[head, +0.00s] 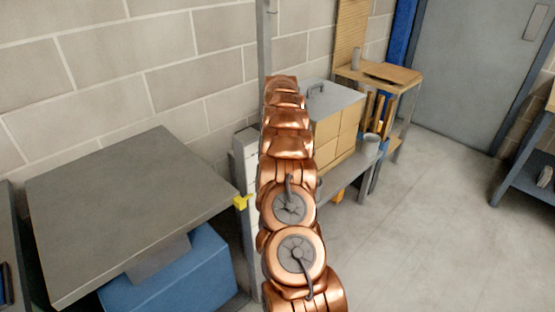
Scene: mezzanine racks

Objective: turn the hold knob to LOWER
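I cannot make out the hold knob or any LOWER marking in the head view. A narrow grey-white upright housing (246,165) stands at the foot of a grey post (264,45), partly hidden behind my copper-coloured arm. A small yellow part (242,201) sticks out low beside the housing, at the right corner of a grey platform; I cannot tell whether it is the knob. My arm crosses the middle of the view and reaches up and away. My gripper is not visible, so what it touches or holds does not show.
The grey platform (125,200) sits over a blue base (170,275) at left. Right of my arm are tan boxes (338,135) on a grey bench, a grey cup (370,143) and a wooden-topped stand (385,76). The floor (430,220) at right is clear before a grey door (475,65).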

